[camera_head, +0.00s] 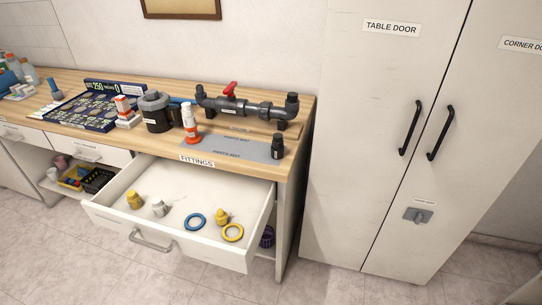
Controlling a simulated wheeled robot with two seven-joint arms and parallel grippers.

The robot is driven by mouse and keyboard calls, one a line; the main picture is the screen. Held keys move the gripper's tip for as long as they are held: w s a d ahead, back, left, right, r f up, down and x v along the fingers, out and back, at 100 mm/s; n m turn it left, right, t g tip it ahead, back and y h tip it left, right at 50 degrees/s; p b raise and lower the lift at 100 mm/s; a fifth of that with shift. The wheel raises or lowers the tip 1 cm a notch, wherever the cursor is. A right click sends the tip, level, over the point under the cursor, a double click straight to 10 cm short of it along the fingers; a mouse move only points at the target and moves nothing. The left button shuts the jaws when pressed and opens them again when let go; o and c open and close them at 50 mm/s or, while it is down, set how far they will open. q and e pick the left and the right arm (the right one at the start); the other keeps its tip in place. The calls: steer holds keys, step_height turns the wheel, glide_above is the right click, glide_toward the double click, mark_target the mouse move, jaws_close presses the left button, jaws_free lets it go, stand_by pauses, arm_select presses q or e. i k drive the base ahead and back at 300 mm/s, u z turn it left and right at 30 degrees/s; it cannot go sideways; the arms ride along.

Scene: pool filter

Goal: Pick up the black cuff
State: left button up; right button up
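A small black cylindrical piece (277,147) stands upright at the right end of the grey mat (235,149) on the wooden counter; it looks like the black cuff, but its small white label is too small to read. Neither of my grippers shows in the head view.
The FITTINGS drawer (170,225) is open, holding yellow and white fittings, a blue ring (195,221) and a yellow ring (232,233). Behind the mat lies a dark pipe assembly with a red valve handle (230,89). An orange-and-white bottle (190,123) stands left. Tall cabinet doors (385,60) are shut.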

mark_target(277, 147)
steer(key=u, duration=0.55)
steer(key=i, duration=0.6)
steer(key=u, duration=0.45)
